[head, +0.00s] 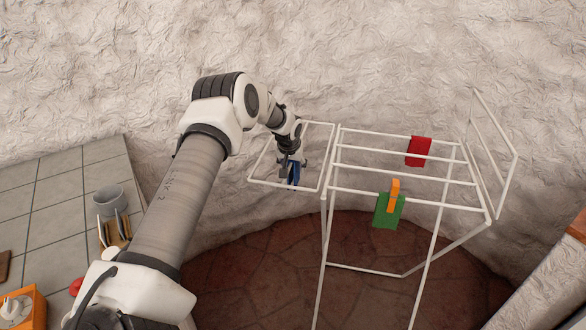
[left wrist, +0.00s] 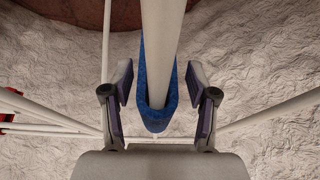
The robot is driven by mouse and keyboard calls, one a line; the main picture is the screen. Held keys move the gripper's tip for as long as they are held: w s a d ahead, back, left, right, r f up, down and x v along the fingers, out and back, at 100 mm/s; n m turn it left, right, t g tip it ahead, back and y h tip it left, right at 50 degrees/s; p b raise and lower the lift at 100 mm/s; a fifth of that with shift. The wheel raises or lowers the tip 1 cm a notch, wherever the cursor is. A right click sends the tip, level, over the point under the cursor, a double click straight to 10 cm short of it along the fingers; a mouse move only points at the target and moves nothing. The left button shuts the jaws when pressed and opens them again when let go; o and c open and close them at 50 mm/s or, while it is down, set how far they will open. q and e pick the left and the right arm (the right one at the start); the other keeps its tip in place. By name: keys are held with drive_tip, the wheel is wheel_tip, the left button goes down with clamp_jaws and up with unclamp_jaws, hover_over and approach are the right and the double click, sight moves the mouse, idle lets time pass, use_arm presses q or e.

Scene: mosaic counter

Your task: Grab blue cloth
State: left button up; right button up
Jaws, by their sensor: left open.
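The blue cloth (head: 294,174) hangs on the left side wing of a white drying rack (head: 383,165). In the left wrist view the cloth (left wrist: 157,116) is folded over a white bar (left wrist: 162,40) and lies between two dark-padded fingers. My left gripper (head: 292,165) is at the cloth, coming from above. In the left wrist view the left gripper (left wrist: 160,88) is open, with a finger on each side of the cloth and a gap on both sides. Part of the cloth is hidden by the gripper in the head view. My right gripper is not in view.
A red cloth (head: 418,151) and a green cloth (head: 389,210) with an orange clip-like piece (head: 394,195) hang on the rack. A tiled counter (head: 55,190) with a grey cup (head: 110,200) is at left. A rough wall stands behind the rack.

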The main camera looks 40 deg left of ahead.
use_arm(q)
drive_tip(key=shift+w+f, duration=0.35)
drive_tip(key=shift+f, duration=0.2)
drive_tip(key=shift+s, duration=0.1)
clamp_jaws()
drive_tip(key=shift+r, duration=0.15)
